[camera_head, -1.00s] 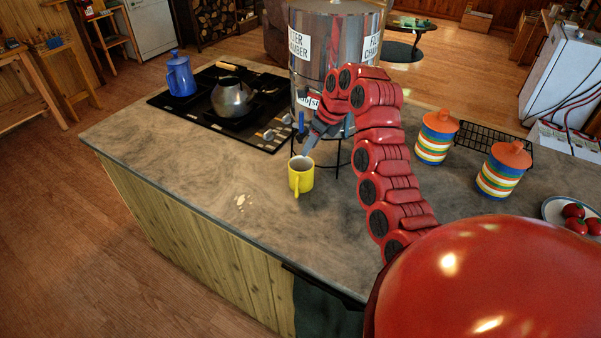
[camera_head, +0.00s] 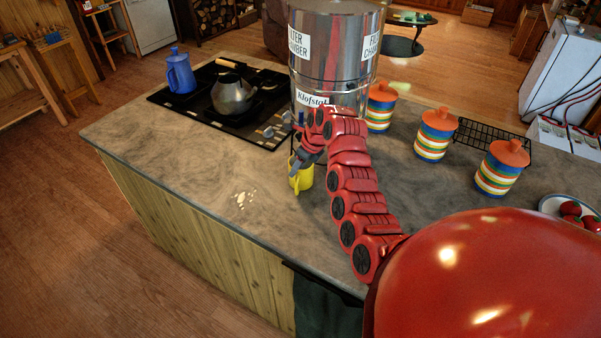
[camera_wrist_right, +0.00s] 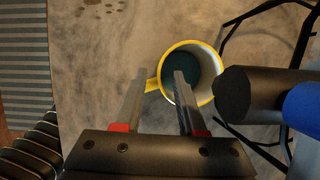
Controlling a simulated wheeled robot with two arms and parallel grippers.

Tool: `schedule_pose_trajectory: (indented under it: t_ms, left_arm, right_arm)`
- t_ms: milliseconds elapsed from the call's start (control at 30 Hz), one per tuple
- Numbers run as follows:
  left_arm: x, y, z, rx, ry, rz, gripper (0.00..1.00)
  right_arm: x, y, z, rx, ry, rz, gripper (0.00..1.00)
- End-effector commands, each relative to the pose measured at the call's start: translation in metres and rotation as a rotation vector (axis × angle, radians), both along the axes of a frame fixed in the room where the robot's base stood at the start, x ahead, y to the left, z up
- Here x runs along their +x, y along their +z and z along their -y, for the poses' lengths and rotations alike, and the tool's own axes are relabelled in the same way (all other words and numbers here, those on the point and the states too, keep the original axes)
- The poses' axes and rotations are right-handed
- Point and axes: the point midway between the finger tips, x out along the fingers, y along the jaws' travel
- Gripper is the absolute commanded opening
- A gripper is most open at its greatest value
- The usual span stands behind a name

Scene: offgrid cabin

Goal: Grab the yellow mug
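The yellow mug (camera_head: 304,180) stands upright on the countertop, partly hidden behind my right gripper in the head view. In the right wrist view I look down into the mug (camera_wrist_right: 213,88), with its white inside, dark bottom and handle at the left. My right gripper (camera_head: 297,168) is at the mug's rim, and its fingers (camera_wrist_right: 161,73) are apart. One finger overlaps the mug's opening and the other is left of the mug, with the handle showing between them. I cannot tell whether they touch it. My left gripper is not in view.
A metal filter tank (camera_head: 335,50) on a black wire stand is close behind the mug. A stove (camera_head: 165,101) with a kettle (camera_head: 232,95) and blue pot (camera_head: 180,74) is at the left. Striped canisters (camera_head: 436,136) stand at the right. The front-left counter is clear.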

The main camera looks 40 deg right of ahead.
Motion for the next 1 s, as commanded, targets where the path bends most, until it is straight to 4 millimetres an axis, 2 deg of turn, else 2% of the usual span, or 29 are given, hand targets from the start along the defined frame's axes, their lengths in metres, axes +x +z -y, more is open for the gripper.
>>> schedule_pose_trajectory:
  t_ms: [33,300,600,633,833,1000]
  left_arm:
    - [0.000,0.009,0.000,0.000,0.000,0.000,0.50]
    - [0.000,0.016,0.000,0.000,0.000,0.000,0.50]
    - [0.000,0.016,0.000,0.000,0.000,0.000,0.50]
    - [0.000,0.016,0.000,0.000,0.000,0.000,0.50]
    - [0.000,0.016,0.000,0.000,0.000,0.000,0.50]
    - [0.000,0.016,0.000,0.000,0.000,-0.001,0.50]
  right_arm:
    - [0.001,0.000,0.000,0.001,-0.001,-0.002,0.40]
    - [0.009,-0.022,-0.002,-0.001,-0.002,0.000,0.40]
    - [0.010,-0.025,-0.002,0.000,-0.003,0.002,0.40]
    - [0.010,-0.025,-0.002,0.000,-0.003,0.002,0.38]
    - [0.010,-0.025,-0.002,0.000,-0.003,0.002,0.02]
    - [0.010,-0.026,-0.003,0.000,-0.003,0.002,0.00]
